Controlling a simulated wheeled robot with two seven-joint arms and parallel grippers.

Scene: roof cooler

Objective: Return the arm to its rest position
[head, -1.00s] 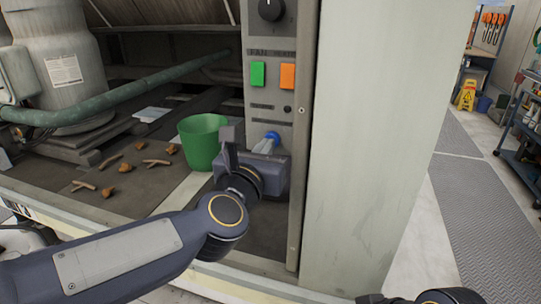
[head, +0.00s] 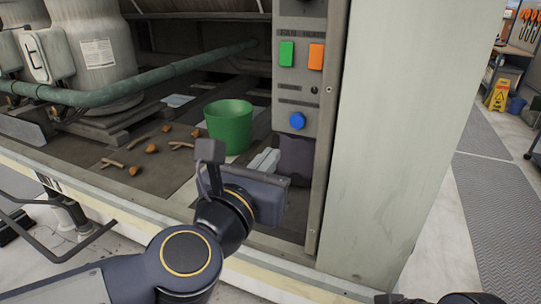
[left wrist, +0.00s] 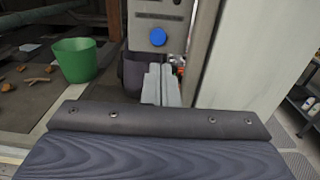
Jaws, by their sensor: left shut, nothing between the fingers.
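My left gripper (head: 263,160) is in front of the cooler's control panel (head: 302,100), below the blue round button (head: 297,121) and apart from it. Its pale fingers are closed together with nothing between them, and they also show in the left wrist view (left wrist: 161,85). The wrist hides part of the fingers in the head view. The left arm (head: 185,255) comes up from the bottom left, bent at the wrist. The blue button also shows just above the fingertips in the left wrist view (left wrist: 158,37). My right gripper is not visible.
A green bucket (head: 229,126) stands left of the gripper on the cooler floor. Brown leaves and twigs (head: 150,148) lie left of it. A green pipe (head: 150,80) crosses behind. A pale side panel (head: 395,130) stands to the right. The cooler's front edge (head: 120,200) runs below.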

